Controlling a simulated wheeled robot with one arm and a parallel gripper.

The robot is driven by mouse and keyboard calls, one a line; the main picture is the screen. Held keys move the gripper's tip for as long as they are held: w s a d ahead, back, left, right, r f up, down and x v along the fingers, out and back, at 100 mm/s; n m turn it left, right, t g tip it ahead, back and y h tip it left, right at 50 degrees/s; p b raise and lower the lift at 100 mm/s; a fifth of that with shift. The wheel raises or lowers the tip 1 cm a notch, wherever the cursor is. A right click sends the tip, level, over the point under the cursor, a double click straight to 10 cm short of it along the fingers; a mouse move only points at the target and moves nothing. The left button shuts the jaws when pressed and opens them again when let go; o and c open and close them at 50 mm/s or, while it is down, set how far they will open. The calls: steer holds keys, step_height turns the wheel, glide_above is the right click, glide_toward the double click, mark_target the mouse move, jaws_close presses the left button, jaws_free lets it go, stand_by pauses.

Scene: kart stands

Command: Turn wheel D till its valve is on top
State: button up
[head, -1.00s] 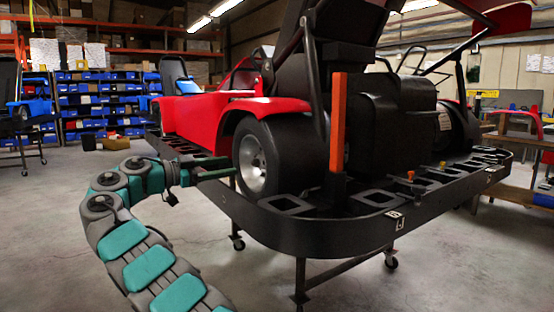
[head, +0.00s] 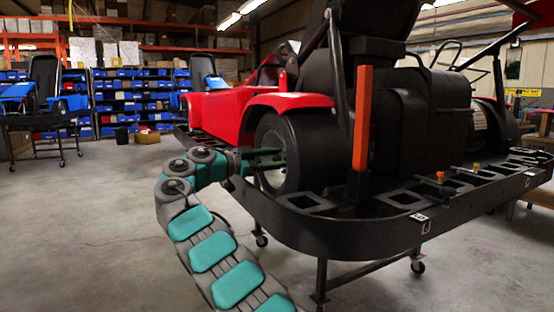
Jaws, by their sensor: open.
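The red kart (head: 222,115) sits on a black stand. Its near rear wheel (head: 305,152) has a wide black tyre and a silver rim (head: 272,178) facing left. I cannot read a letter on this wheel, so I cannot tell whether it is wheel D. No valve can be made out; part of the rim is behind my gripper. My gripper (head: 280,158) is open, its dark green fingers reaching right across the rim's face. Whether they touch the wheel or anything on it is unclear.
The black stand's edge (head: 330,235) curves around the kart's rear, with small white tags (head: 419,217) on it. An orange upright post (head: 362,118) stands right of the wheel. Another stand (head: 42,118) is at the far left. The floor at left is clear.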

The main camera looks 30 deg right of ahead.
jaws_close()
stand_by(0.5)
stand_by(0.9)
